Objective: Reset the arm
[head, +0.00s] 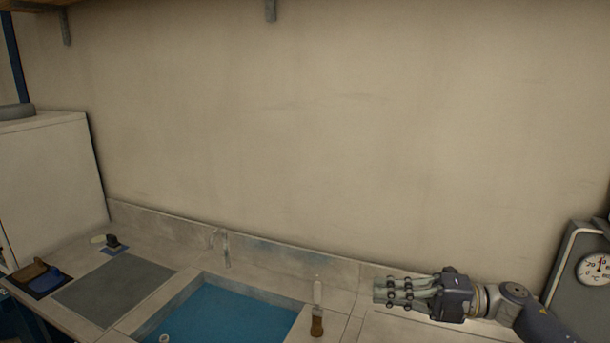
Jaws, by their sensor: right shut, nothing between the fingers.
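My right gripper (384,292) is in the lower right of the head view, its arm coming in from the right. It is shut and empty, with its fingers pointing left above the counter. My left gripper does not show.
A pale counter (150,238) runs along the wall, with a blue-bottomed basin (230,315) and a brush (317,318) standing at its right edge. A grey mat (115,288) lies left of the basin. A grey device with a dial gauge (595,268) stands at the far right. A white cabinet (55,180) stands left.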

